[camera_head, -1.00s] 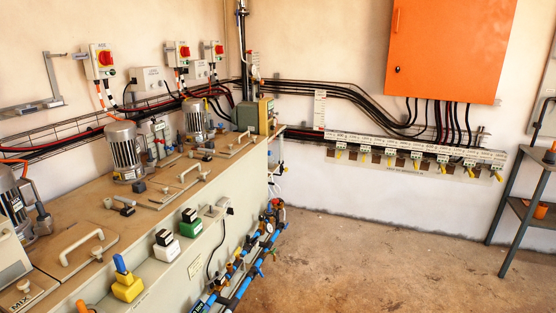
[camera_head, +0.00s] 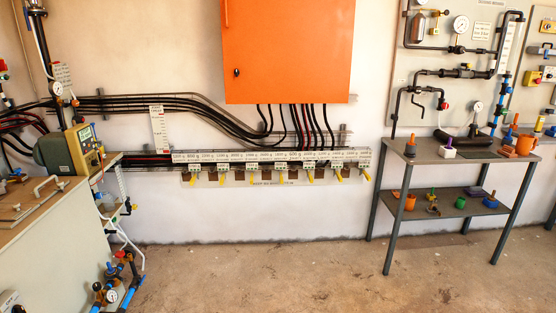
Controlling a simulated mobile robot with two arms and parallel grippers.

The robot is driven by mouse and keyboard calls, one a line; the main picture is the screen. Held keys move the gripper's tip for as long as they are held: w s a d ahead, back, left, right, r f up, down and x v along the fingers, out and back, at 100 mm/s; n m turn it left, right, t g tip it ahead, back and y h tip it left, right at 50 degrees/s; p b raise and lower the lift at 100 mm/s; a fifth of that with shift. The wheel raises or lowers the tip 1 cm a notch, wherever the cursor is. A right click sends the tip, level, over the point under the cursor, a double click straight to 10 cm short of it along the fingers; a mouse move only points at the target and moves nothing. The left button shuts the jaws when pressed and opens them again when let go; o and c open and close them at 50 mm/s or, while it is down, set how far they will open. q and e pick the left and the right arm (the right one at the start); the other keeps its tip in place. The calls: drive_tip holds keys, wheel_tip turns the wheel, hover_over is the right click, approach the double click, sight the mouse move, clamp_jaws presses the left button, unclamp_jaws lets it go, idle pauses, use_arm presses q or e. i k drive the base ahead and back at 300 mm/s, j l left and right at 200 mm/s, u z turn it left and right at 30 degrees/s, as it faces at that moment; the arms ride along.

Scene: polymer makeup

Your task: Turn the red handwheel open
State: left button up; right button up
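A small red round part, possibly a handwheel, sits on the dark pipework of the grey wall panel (camera_head: 402,72) at the right. This red part (camera_head: 446,106) is too small for me to tell its exact shape or whether it is open. Another small red part (camera_head: 119,254) shows on the blue pipework (camera_head: 128,293) low at the left, beside the tank bench. I cannot tell which of these is the red handwheel. Neither of my grippers is in view.
A grey two-shelf table (camera_head: 455,150) with small coloured items stands before the wall panel. An orange cabinet (camera_head: 288,50) hangs above a row of yellow-handled valves (camera_head: 281,178). The tank bench (camera_head: 45,240) fills the left. The floor (camera_head: 270,275) between is clear.

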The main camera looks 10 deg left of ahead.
sight(119, 254)
drive_tip(key=i+u, duration=0.25)
drive_tip(key=i, duration=0.25)
drive_tip(key=i+u, duration=0.25)
drive_tip(key=i, duration=0.3)
drive_tip(key=i+l+u, duration=0.25)
drive_tip(key=i, duration=0.25)
